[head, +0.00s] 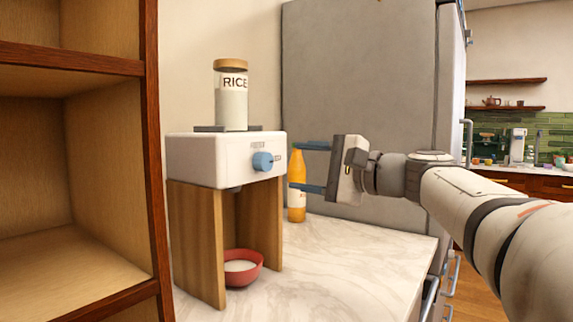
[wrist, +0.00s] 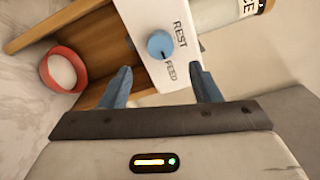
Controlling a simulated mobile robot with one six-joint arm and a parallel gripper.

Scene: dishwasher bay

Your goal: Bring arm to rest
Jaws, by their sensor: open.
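My gripper (head: 310,168) is open and empty, with its two blue fingers spread. It points left toward the blue knob (head: 263,161) on the front of the white dispenser (head: 225,160), a short way off and not touching it. In the wrist view the knob (wrist: 160,44) shows beyond and between the fingers (wrist: 164,88). The labels REST and FEED are readable beside the knob there. My arm reaches in from the right in the head view.
A rice jar (head: 231,100) stands on the dispenser. A red bowl (head: 243,267) with white contents sits below it. An orange bottle (head: 297,188) stands behind my fingers. A wooden shelf (head: 152,160) is at left, a grey fridge (head: 360,70) behind. The counter front (head: 350,270) is clear.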

